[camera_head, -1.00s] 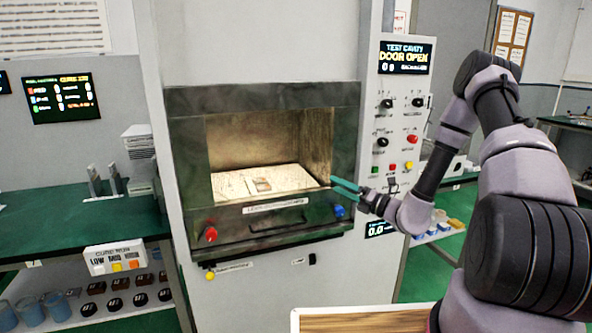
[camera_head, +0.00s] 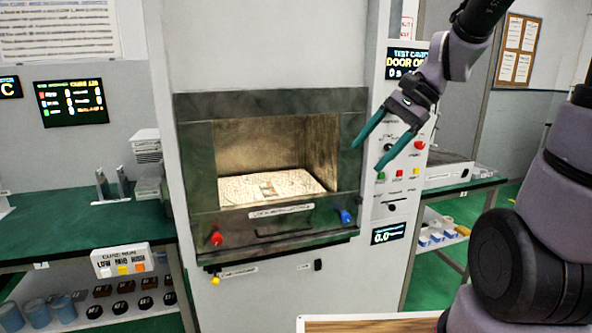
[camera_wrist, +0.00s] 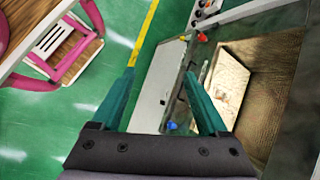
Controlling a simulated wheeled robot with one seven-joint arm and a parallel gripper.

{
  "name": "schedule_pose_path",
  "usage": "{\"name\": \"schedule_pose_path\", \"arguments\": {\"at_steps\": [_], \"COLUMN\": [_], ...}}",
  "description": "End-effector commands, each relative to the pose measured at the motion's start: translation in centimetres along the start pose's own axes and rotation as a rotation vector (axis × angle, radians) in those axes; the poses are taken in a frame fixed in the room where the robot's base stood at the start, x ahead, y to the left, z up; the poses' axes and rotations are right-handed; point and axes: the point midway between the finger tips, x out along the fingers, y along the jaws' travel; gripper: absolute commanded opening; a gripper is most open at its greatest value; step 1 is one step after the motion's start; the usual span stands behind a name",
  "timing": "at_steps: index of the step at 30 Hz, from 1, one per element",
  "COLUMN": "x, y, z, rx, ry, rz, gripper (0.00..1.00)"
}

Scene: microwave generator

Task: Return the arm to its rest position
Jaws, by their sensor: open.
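My gripper (camera_head: 372,140) hangs in front of the control panel, to the right of the open cavity. Its two green fingers are spread apart and point down and left, with nothing between them. In the wrist view the gripper (camera_wrist: 165,95) is also open and empty, above the green floor and the front of the machine. My arm reaches up at the right of the head view and part of it leaves the top edge.
The microwave cavity (camera_head: 190,150) stands open with a pale plate (camera_head: 290,184) inside. The panel display (camera_head: 405,62) is partly hidden by my arm. A green bench (camera_head: 60,235) stands at left, another (camera_head: 470,184) at right. A pink-framed chair (camera_wrist: 62,48) shows in the wrist view.

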Motion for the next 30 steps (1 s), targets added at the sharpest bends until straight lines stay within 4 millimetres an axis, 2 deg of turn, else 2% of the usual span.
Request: {"name": "schedule_pose_path", "arguments": {"at_steps": [1,9,15,20,30], "x": [-1.4,-8.4,-11.9,-12.8,-12.8], "y": [0.6,3.6,4.7,5.0,5.0], "z": [0.5,1.4,1.8,1.9,1.9], "rx": [-0.083,-0.464,-0.624,-0.662,-0.662], "ry": [0.076,0.457,0.638,0.683,0.683], "rz": [0.003,0.035,0.042,0.045,0.045], "gripper": [0.77,0.77,0.77,0.77,0.77]}}
